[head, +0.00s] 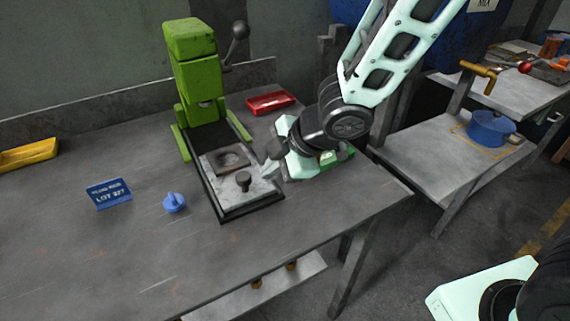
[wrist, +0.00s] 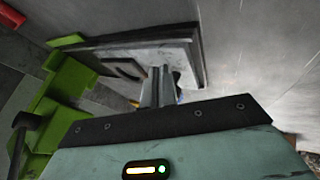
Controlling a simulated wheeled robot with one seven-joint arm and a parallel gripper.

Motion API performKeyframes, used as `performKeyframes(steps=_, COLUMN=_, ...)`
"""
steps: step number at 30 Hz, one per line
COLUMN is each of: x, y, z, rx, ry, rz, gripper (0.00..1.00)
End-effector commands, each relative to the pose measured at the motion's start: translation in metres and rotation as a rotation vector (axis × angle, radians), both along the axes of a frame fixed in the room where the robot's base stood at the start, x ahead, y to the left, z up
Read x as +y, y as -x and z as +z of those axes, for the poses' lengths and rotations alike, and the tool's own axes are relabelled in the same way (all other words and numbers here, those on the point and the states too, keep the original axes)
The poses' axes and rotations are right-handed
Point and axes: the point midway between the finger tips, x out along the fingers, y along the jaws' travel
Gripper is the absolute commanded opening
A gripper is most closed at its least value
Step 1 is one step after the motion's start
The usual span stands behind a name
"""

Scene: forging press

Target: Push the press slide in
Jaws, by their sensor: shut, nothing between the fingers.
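The green press (head: 195,65) stands at the back of the grey workbench, its black ball-ended lever (head: 238,32) raised on the right. Its light grey slide (head: 262,188) lies pulled out toward the front in a black-edged bed (head: 222,206). The slide has a dark square recess and a dark upright knob (head: 243,181) near its front. My gripper (head: 270,168) is shut and empty, low over the slide's right side, right of the knob. Contact cannot be told.
A red tray (head: 270,102) lies behind my gripper, right of the press. A blue knobbed piece (head: 174,203) and a blue lot sign (head: 108,193) stand left of the bed. A yellow tray (head: 28,154) is at far left. The bench front is clear.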

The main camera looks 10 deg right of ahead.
Motion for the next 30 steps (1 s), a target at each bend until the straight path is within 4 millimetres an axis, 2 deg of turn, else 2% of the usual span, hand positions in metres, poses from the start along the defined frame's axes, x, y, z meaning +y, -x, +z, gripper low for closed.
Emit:
performKeyframes(steps=1, x=0.006, y=-0.003, z=-0.013, rx=0.001, ry=0.0, rz=0.003, gripper=0.0)
performKeyframes(steps=2, x=0.009, y=-0.005, z=-0.017, rx=0.002, ry=0.001, rz=0.003, gripper=0.0)
performKeyframes(steps=4, x=0.012, y=-0.017, z=-0.011, rx=-0.001, ry=0.0, rz=0.0, gripper=0.0)
performKeyframes(steps=10, x=0.018, y=-0.038, z=-0.011, rx=0.0, ry=0.0, rz=0.0, gripper=0.0)
performKeyframes(steps=25, x=0.02, y=-0.046, z=-0.012, rx=0.0, ry=-0.001, rz=-0.001, gripper=0.0)
performKeyframes(steps=30, x=0.025, y=-0.064, z=-0.007, rx=0.002, ry=0.0, rz=-0.002, gripper=0.0)
